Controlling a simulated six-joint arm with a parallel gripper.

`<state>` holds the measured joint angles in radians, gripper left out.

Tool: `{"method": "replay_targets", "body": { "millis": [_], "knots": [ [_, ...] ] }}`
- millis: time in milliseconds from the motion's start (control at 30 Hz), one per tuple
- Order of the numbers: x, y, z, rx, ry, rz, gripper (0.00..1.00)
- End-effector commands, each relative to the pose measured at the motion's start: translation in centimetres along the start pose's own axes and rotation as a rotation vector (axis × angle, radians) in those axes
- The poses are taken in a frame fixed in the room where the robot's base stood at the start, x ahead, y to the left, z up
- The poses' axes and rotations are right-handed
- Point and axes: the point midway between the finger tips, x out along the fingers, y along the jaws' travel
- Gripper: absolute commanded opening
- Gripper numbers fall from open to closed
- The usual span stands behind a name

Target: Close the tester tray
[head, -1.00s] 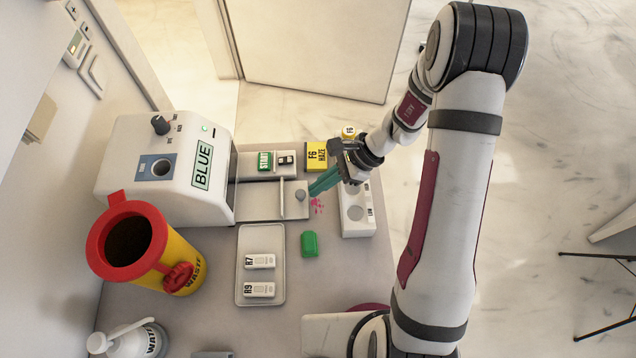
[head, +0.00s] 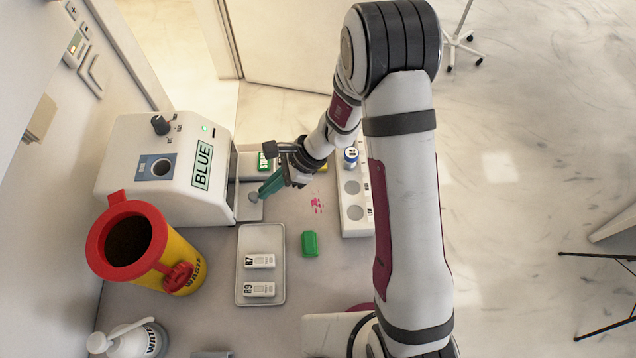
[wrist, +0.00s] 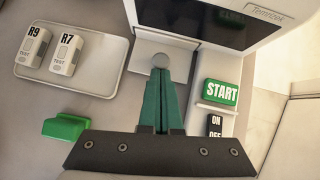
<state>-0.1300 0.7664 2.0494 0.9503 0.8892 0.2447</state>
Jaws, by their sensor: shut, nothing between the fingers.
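The tester (head: 160,185) is a white box with a BLUE label, at the left in the head view. Its grey tray (head: 249,206) sticks out a short way from the front slot, with a round knob (head: 254,197) near its outer end. The tray also shows in the wrist view (wrist: 145,60). My gripper (head: 262,193) is shut and empty. Its green fingertips are at the knob, on the tray's outer side. In the wrist view the fingertips (wrist: 160,75) point at the knob (wrist: 161,61) and look to be touching it.
A START button (wrist: 221,92) and an ON/OFF switch stand beside the tray. A metal dish (head: 262,235) holds cassettes R7 and R9. A green block (head: 310,243), a vial rack (head: 354,205) and a red-yellow waste bin (head: 178,250) are nearby. Pink spots (head: 317,205) mark the counter.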

Motion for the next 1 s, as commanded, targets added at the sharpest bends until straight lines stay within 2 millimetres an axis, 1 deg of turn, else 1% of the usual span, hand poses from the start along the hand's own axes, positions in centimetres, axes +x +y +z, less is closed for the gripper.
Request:
{"method": "replay_targets", "body": {
  "millis": [33,300,367,433,533,567,600,700,800,900,1000],
  "knots": [
    [0.2,0.0,0.3,0.002,-0.006,0.001,0.0],
    [0.3,-0.1,0.5,0.004,-0.01,0.001,0.0],
    [0.1,-0.1,0.3,0.005,-0.01,0.001,0.0],
    [-0.7,-0.1,-0.5,0.005,-0.008,-0.002,0.0],
    [-2.9,-0.2,-2.4,0.005,-0.004,-0.005,0.0],
    [-3.8,-0.2,-2.6,0.002,-0.004,-0.007,0.0],
    [-5.2,-0.2,-2.5,0.001,-0.003,-0.009,0.0],
    [-8.2,-0.2,-2.5,0.0,-0.001,-0.007,0.0],
    [-10.7,-0.1,-2.5,0.0,-0.001,-0.006,0.0],
    [-12.2,-0.1,-2.5,-0.001,-0.001,-0.004,0.0],
    [-12.9,-0.1,-2.6,0.0,-0.001,-0.002,0.0]
  ]
}}
